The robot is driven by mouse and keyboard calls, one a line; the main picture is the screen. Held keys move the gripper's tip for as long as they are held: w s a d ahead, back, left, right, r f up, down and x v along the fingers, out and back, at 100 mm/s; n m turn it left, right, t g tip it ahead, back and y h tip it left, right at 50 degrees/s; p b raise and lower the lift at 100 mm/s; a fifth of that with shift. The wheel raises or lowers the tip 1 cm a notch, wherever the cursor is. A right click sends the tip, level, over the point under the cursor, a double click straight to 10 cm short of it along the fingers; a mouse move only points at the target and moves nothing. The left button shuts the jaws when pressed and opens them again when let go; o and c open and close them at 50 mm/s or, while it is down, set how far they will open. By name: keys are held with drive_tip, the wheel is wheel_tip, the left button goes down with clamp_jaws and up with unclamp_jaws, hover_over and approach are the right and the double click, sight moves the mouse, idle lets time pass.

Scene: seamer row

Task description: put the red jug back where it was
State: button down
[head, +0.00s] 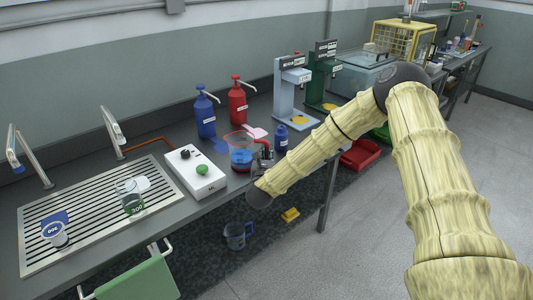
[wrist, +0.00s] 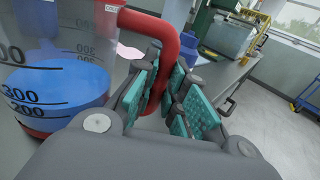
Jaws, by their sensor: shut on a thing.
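The red jug (head: 240,150) is a clear measuring jug with a red rim, red base and red handle, holding blue liquid. It is upright at the counter's front edge, right of the white box; I cannot tell whether its base touches the counter. My gripper (head: 264,156) is at its right side. In the wrist view the jug (wrist: 55,95) fills the left, with the liquid a little above the 300 mark. The teal-padded fingers of my gripper (wrist: 169,95) are shut on the red handle (wrist: 187,50). The handle's lower part is partly hidden by the fingers.
A white box with a green button (head: 196,173) is left of the jug. Blue (head: 205,112) and red (head: 237,103) pump bottles stand behind. A small blue bottle (head: 281,139) and pink cloth (head: 257,132) are close by. A blue mug (head: 236,236) is on the lower level.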

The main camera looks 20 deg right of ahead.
drive_tip(key=shift+f, duration=0.15)
drive_tip(key=c, duration=1.5)
unclamp_jaws()
drive_tip(key=b+v, duration=0.2)
drive_tip(key=v, duration=1)
drive_tip(key=shift+a, duration=0.1)
